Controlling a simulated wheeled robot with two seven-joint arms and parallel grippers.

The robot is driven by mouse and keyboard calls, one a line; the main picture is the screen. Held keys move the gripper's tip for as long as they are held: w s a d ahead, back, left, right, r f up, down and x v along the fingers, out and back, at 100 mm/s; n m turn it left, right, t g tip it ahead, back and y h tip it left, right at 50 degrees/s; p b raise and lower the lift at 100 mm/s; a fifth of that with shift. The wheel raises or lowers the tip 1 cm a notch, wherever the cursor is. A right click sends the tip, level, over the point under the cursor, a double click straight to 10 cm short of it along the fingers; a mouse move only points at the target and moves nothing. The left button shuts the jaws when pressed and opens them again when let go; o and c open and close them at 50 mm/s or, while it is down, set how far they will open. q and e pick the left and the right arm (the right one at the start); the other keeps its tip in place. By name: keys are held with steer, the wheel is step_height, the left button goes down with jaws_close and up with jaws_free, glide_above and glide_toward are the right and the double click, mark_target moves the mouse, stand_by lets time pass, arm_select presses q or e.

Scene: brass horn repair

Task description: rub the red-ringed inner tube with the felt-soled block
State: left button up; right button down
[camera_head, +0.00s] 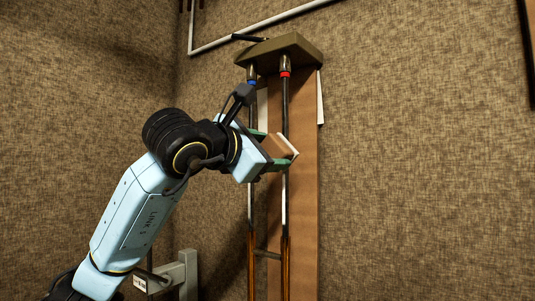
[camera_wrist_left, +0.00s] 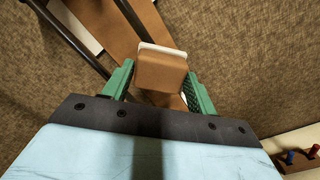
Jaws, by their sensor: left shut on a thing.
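The red-ringed inner tube (camera_head: 285,100) is the right one of two upright tubes in the head view, with its red ring near the top. My left gripper (camera_head: 278,149) is shut on a brown block (camera_head: 277,144) with a pale sole. The block is at the red-ringed tube, partway down, and hides a stretch of it. In the left wrist view the block (camera_wrist_left: 161,72) sits between the green fingers, with its pale sole edge facing away from the wrist. A dark tube runs down to the block's upper corner there. I cannot tell whether the sole touches it. My right gripper is out of view.
A blue-ringed tube (camera_head: 251,105) stands close on the left. Both tubes hang below an olive bracket (camera_head: 285,48), in front of a brown board (camera_head: 305,200). A pale surface (camera_wrist_left: 300,168) with red and blue items shows at lower right in the wrist view.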

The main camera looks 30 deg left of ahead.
arm_select(q)
steer(key=shift+w+r+p, duration=0.1)
steer(key=shift+r+p, duration=3.8)
steer(key=shift+r, duration=1.45)
step_height(320, 180, down, 13)
steer(key=b, duration=1.2)
steer(key=shift+f, duration=0.1)
steer(key=shift+s+a+b, duration=0.2)
steer(key=shift+s+b, duration=0.85)
steer(key=shift+s, duration=1.9)
